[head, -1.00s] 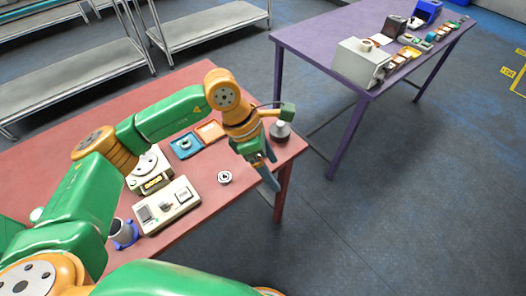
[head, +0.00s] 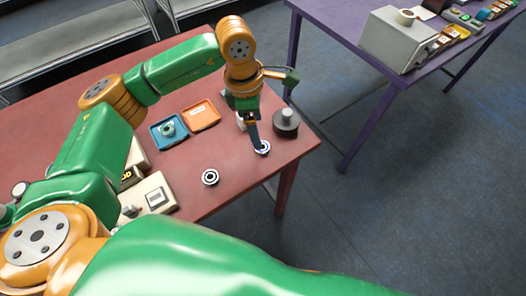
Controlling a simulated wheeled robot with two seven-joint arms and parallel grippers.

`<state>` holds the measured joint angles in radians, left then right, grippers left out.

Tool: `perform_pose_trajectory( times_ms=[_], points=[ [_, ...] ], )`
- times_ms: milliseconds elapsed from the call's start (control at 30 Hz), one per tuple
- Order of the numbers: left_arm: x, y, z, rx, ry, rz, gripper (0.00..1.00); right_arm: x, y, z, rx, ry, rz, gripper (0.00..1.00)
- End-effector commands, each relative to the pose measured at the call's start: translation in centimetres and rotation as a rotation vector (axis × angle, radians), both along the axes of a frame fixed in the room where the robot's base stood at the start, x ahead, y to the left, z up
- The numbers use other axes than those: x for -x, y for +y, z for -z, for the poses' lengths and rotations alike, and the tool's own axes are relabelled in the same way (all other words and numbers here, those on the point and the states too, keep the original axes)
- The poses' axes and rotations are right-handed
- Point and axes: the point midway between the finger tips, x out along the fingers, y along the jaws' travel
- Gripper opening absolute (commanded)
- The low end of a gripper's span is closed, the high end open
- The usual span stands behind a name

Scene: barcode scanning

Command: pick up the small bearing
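One ring-shaped bearing (head: 263,148) lies near the right edge of the red table (head: 75,140). A second bearing (head: 210,177), light with a dark centre, lies apart on the bare tabletop to the left and nearer. Which is the smaller is hard to tell. My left gripper (head: 254,135) points down with a dark fingertip at the first bearing, partly covering it. I cannot tell if it touches or how far the fingers are apart. A third round part (head: 168,128) sits in the blue tray (head: 157,139). My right gripper is out of view.
A dark cylinder with a grey knob (head: 285,122) stands just right of the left gripper. An orange tray (head: 201,114) lies beside the blue one. A beige device (head: 155,197) is partly hidden by my arm. A purple table (head: 335,50) stands beyond a floor gap.

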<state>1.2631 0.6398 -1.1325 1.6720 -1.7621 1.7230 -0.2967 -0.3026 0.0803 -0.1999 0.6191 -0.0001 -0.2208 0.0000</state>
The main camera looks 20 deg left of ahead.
Motion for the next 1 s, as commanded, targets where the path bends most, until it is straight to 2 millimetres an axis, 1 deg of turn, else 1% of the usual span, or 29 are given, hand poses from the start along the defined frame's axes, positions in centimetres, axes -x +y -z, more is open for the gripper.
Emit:
perform_pose_trajectory(
  times_ms=[33, 167, 267, 333, 400, 433, 500, 667, 700, 767, 800, 867, 900, 967, 1000],
  points=[
    [0.0, 0.0, 0.8, 0.000, 0.001, 0.000, 0.84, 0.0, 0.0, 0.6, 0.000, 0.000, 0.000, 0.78],
    [0.1, -0.2, 1.9, -0.001, 0.006, 0.000, 0.84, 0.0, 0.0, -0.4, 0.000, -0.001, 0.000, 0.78],
    [0.2, -0.4, 3.4, -0.002, 0.007, 0.001, 0.84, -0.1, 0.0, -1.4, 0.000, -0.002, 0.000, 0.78],
    [0.2, -0.7, 4.9, 0.000, 0.007, 0.001, 0.84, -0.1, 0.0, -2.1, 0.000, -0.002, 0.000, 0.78],
    [0.1, -0.8, 6.3, 0.001, 0.005, 0.000, 0.84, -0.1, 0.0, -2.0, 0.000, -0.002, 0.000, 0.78],
    [0.0, -0.9, 6.7, 0.001, 0.003, -0.001, 0.84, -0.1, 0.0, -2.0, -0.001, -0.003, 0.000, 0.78],
    [0.0, -0.9, 7.3, 0.001, 0.002, 0.001, 0.84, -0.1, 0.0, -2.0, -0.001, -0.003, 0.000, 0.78],
    [-0.1, -0.9, 7.4, 0.001, 0.000, 0.001, 0.84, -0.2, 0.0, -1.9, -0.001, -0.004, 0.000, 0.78],
    [-0.1, -0.9, 7.4, 0.001, 0.000, 0.001, 0.81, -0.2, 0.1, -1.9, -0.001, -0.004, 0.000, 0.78],
    [-0.1, -0.9, 7.4, 0.001, 0.000, 0.001, 0.65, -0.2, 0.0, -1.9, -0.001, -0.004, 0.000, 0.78],
    [-0.1, -0.9, 7.4, 0.001, 0.000, 0.001, 0.54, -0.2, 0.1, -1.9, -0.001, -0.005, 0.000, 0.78],
    [-0.1, -0.9, 7.4, 0.000, 0.000, 0.000, 0.38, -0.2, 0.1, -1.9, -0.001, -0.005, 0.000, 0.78],
    [-0.1, -0.9, 7.4, 0.000, 0.000, 0.000, 0.27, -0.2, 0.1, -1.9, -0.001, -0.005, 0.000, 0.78],
    [-0.1, -0.9, 7.4, 0.000, 0.000, 0.000, 0.11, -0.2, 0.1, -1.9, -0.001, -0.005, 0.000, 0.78],
    [-0.1, -0.9, 7.4, 0.001, 0.000, 0.000, 0.00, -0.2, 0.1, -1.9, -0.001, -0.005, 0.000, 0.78]
  ],
)
